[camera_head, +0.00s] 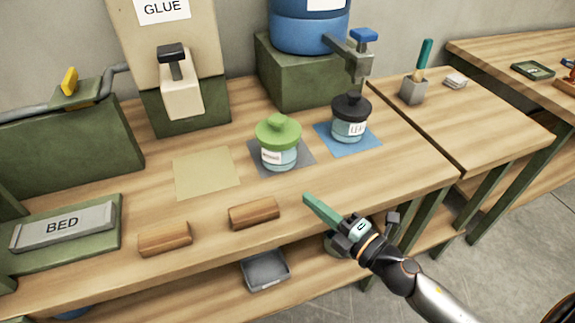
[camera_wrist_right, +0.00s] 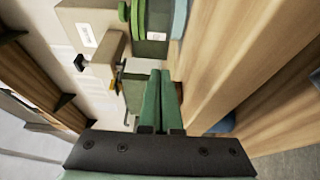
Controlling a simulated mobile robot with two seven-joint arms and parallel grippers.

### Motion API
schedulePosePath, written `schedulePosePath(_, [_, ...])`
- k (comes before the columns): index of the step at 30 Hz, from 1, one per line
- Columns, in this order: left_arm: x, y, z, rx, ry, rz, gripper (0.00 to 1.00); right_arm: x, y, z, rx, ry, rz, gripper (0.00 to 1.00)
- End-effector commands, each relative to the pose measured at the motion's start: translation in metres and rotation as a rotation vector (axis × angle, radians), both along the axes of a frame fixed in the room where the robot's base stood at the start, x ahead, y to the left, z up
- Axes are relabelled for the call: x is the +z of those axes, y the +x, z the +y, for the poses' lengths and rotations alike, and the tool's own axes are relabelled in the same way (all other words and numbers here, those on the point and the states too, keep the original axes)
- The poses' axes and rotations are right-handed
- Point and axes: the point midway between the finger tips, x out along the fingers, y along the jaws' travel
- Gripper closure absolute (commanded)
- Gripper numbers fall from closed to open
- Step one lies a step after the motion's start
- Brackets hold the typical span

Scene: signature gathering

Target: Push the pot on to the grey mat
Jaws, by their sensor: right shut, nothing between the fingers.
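A glass pot with a green lid (camera_head: 279,146) stands upright on the grey mat (camera_head: 303,156), with bare mat showing on both sides of it. A second pot with a black lid (camera_head: 350,118) stands on the blue mat (camera_head: 368,138) to the right. My right gripper (camera_head: 308,199) is shut and empty, its green fingers in front of the green-lidded pot, nearer the bench's front edge and apart from it. Its closed fingers also show in the right wrist view (camera_wrist_right: 160,75). My left gripper is in neither view.
A yellow mat (camera_head: 206,173) lies bare to the left. Two wooden blocks, one near the middle (camera_head: 254,213) and one further left (camera_head: 165,239), lie near the front edge. The glue dispenser (camera_head: 180,90) and a blue tank (camera_head: 308,28) on a green block stand behind. A grey tray (camera_head: 265,270) sits below.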

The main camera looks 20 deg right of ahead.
Motion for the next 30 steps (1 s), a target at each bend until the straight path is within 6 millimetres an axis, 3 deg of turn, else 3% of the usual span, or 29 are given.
schedulePosePath(14, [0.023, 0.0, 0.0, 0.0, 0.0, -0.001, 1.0, 0.003, 0.07, 0.031, 0.0, 0.001, -0.003, 1.0])
schedulePosePath(18, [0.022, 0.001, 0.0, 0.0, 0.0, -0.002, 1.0, 0.001, 0.091, 0.023, -0.002, -0.001, -0.001, 1.0])
schedulePosePath(24, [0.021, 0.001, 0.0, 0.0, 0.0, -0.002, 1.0, 0.0, 0.105, 0.017, -0.001, 0.0, -0.001, 1.0])
schedulePosePath(30, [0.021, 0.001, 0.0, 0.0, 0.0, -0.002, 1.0, 0.0, 0.107, 0.016, 0.0, 0.001, 0.0, 1.0])
